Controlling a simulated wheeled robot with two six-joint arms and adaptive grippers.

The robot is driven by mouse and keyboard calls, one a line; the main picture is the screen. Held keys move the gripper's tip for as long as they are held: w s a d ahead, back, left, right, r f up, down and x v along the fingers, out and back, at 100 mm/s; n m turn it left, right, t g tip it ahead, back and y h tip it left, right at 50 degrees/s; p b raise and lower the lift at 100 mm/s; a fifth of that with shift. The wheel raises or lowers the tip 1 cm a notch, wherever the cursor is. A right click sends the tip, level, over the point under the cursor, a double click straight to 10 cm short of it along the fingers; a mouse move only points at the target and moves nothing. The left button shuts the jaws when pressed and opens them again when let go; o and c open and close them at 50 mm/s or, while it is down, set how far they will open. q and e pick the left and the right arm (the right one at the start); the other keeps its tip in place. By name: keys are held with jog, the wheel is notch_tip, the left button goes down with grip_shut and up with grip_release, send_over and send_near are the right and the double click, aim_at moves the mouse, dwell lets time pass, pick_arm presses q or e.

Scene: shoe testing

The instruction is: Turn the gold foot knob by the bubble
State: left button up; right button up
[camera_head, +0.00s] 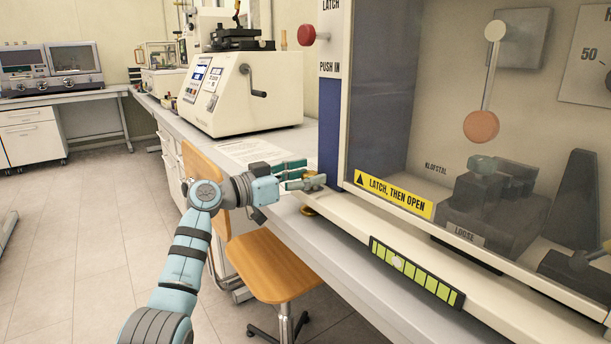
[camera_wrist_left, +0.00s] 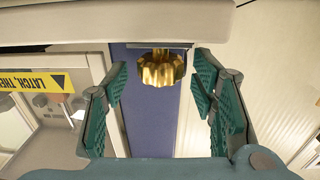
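The gold foot knob (camera_wrist_left: 162,68) shows scalloped and brassy in the left wrist view, under the pale base edge. In the head view only a gold sliver of the foot (camera_head: 309,211) shows below my left gripper (camera_head: 309,174), at the machine's near left corner. In the left wrist view my left gripper (camera_wrist_left: 160,88) is open, its teal pads on either side of the knob's line, with gaps on both sides and nothing held. The bubble level (camera_head: 417,272) is a yellow-green strip on the base's front edge; its pale bubble (camera_head: 398,263) sits left of the strip's middle. My right gripper is not in view.
The clear-fronted cabinet (camera_head: 393,197) with its "LATCH, THEN OPEN" label rises beside the gripper. A red latch knob (camera_head: 307,35) sticks out above. A wooden chair (camera_head: 268,265) stands below the bench edge. A white machine (camera_head: 240,92) stands farther back.

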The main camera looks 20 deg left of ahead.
pick_arm(q)
jog(key=shift+a, duration=0.1)
jog(key=v, duration=1.2)
